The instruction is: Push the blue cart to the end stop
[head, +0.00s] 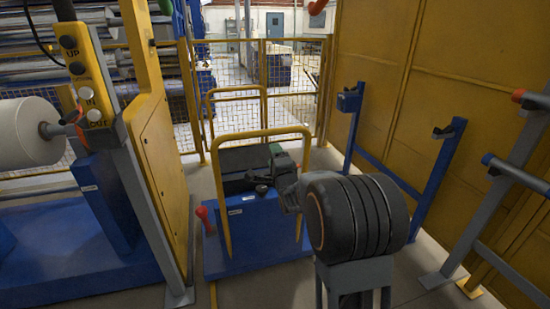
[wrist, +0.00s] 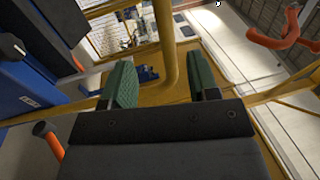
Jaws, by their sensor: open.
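The blue cart (head: 262,235) stands on the floor in the middle of the head view. It has upright yellow hoop handles, the nearer one (head: 221,195) facing me, and a red-ended lever (head: 204,215) at its left. My gripper (head: 276,152) is at the nearer hoop, below its top bar. In the wrist view, its green fingers (wrist: 163,84) are apart, with a yellow bar (wrist: 168,45) showing in the gap. I cannot tell whether they touch it. My arm hides the cart's right part. I cannot make out the end stop.
A yellow machine frame with a button panel (head: 86,75) and a white roll (head: 27,133) stand at the left. A yellow wall (head: 440,85) and blue posts (head: 435,185) line the right. A yellow mesh fence (head: 295,70) stands behind the cart.

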